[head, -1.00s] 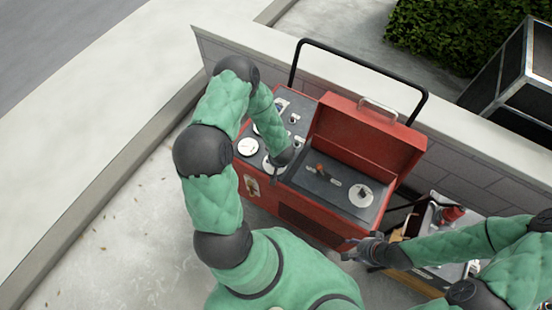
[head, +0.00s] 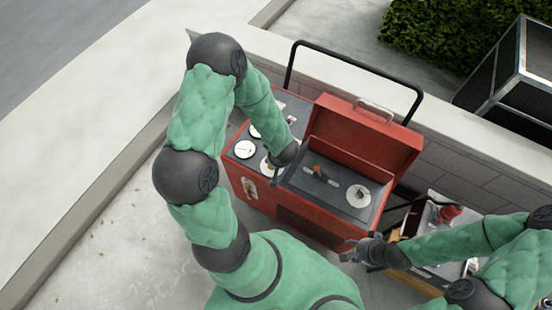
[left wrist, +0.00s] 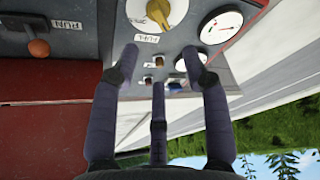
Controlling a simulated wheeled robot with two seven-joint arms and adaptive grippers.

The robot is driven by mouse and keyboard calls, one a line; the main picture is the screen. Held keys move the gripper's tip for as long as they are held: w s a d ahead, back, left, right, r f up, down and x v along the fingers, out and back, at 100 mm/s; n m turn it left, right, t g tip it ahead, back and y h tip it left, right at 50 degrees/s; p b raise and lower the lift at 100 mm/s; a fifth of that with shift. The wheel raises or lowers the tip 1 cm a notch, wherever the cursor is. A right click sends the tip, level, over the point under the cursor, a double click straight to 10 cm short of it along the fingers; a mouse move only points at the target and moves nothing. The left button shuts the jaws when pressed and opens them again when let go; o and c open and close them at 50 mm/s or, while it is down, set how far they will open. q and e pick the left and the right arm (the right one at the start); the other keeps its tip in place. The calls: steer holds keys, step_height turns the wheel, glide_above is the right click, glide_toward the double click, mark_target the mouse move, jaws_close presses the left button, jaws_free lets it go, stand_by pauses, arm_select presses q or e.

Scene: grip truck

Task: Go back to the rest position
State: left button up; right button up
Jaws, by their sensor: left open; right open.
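My left gripper (left wrist: 160,75) is open and empty in the left wrist view, in front of the panel with dials and small switches. In the head view my left arm arches over the left part of the red machine (head: 300,218), and its gripper (head: 275,178) is small and partly hidden by its wrist. My right gripper (head: 355,250) is open at the machine's front right corner, with nothing seen between its fingers. A yellow knob (left wrist: 178,12) and a white gauge (left wrist: 221,26) show close ahead of the left fingers.
The red lid (head: 368,138) stands raised over a dark panel with an orange-red lever (head: 317,170). A black handle bar (head: 360,68) runs behind. A cart with tools (head: 430,215) stands at right. A black case (head: 515,80) is behind the low wall. Pavement at left is clear.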

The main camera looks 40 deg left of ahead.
stand_by(0.5)
arm_select(q)
steer(key=d+f+m+h+b, duration=0.1)
steer(key=d+f, duration=0.1)
steer(key=d, duration=0.1)
steer(key=d+f+m+h+b, duration=0.1)
steer(key=d+f, duration=0.1)
steer(key=d, duration=0.1)
steer(key=d+f+m+h, duration=0.1)
steer(key=d+f, duration=0.2)
steer(key=shift+s+f+m+b, duration=0.1)
steer(key=shift+s+m+b, duration=0.3)
steer(key=s+d+f, duration=0.1)
steer(key=s+d+f+m+h, duration=0.1)
steer(key=d, duration=0.1)
steer(key=s+d+f+h+b, duration=0.1)
steer(key=d, duration=0.1)
steer(key=shift+d+f+m+g, duration=0.1)
steer(key=shift+m+g, duration=0.2)
steer(key=shift+m, duration=0.1)
steer(key=s+d+f+m+g+h+b, duration=0.1)
steer(key=s+d+f+m+h, duration=0.1)
steer(key=s+d, duration=0.3)
steer(key=shift+s+d+f+g+h, duration=0.2)
steer(key=shift+d+f+g+h, duration=0.1)
steer(key=shift+d+g, duration=0.1)
